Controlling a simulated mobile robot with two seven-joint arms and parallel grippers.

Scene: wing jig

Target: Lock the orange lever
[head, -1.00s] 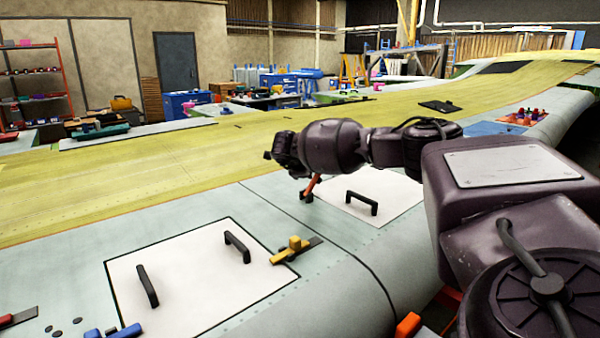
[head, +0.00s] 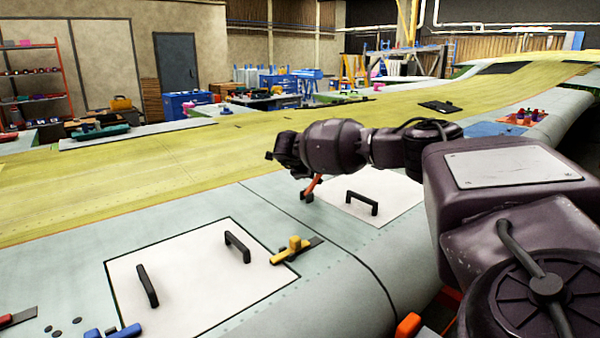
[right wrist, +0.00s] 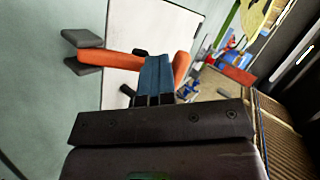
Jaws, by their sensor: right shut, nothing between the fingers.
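The orange lever (head: 314,186) rises at a tilt from a dark base by the left edge of the far white panel (head: 380,212). In the right wrist view the lever (right wrist: 118,59) runs from a grey forked end to a bent orange end. My right gripper (head: 287,158) is above the lever in the head view, its fingertips hard to make out. In the right wrist view its blue fingers (right wrist: 154,82) are together and empty, overlapping the lever. I cannot tell whether they touch it. My left gripper is out of view.
The far panel has a black handle (head: 362,203). A nearer white panel (head: 195,280) has two black handles and a yellow lever (head: 293,248) at its corner. A blue lever (head: 115,331) and a red-handled one (head: 16,317) lie at the near left.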

